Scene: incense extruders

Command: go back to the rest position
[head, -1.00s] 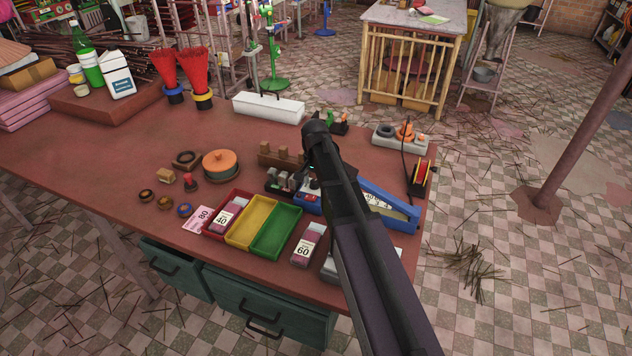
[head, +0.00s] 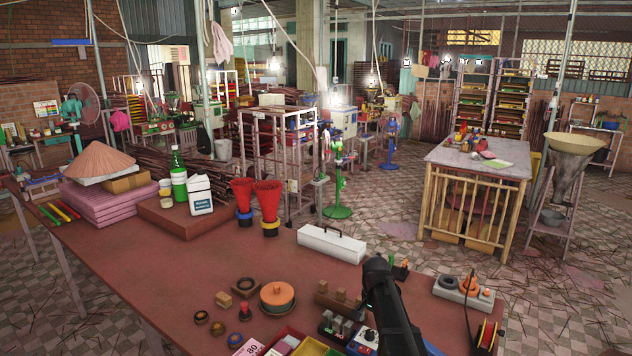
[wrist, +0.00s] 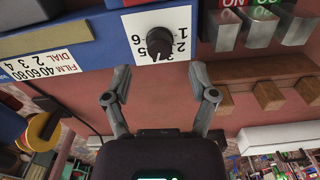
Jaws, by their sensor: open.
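My gripper (wrist: 160,70) is open and empty in the wrist view, its two fingers spread apart. A black dial knob (wrist: 159,43) on a blue box shows beyond the fingertips, between them in the picture; I see no contact. A white number scale (wrist: 182,22) lies beside the knob. In the head view my arm rises from the bottom edge over the blue box (head: 362,343), and the gripper's fingers are hidden there.
On the brown table (head: 190,270) are a wooden block rack (head: 338,298), an orange-lidded round pot (head: 277,297), a white box (head: 331,244) and red incense bundles (head: 267,200). A tape spool (head: 487,336) stands right of my arm.

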